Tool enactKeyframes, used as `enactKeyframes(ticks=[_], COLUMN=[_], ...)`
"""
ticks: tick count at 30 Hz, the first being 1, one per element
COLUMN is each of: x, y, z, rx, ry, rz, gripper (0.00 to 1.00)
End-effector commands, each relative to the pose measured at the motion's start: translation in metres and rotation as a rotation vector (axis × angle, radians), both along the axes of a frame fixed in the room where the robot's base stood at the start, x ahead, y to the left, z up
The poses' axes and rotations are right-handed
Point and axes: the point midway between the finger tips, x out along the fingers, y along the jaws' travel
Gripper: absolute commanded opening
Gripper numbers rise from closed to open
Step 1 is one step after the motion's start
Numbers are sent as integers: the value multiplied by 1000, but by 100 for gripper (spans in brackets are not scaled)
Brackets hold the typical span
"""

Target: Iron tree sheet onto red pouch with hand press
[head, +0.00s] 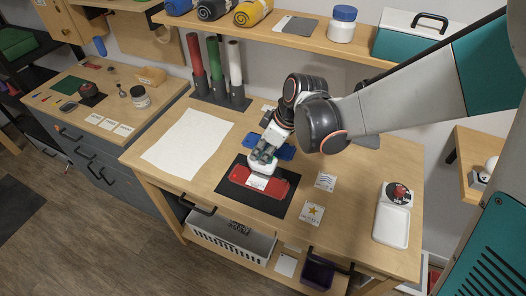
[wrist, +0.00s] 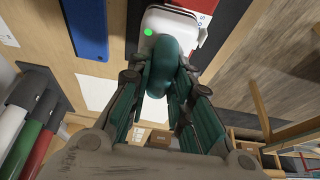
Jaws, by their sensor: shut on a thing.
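The red pouch (head: 278,189) lies flat on a black mat (head: 240,203) at the table's middle front. A small pale sheet (head: 257,183) lies on the pouch; its print is too small to read, and the press partly hides it. My gripper (head: 264,153) is shut on the teal handle of the white hand press (head: 262,166). In the wrist view the handle (wrist: 163,65) is between my fingers, and a green light shows on the press (wrist: 180,22).
A blue pouch (head: 284,152) lies just behind. A wave sheet (head: 325,181) and a star sheet (head: 312,213) lie to the right, beside a white tray (head: 391,226). A large white sheet (head: 188,140) covers the left. Upright rolls (head: 215,62) stand at the back left.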

Motion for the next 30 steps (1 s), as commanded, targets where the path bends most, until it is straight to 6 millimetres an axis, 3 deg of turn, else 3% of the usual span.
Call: enactKeyframes(ticks=[15,30], x=[0,2], y=[0,-5], z=[47,42], rx=[1,1], ry=[0,0], rz=[0,-26], gripper=[0,0])
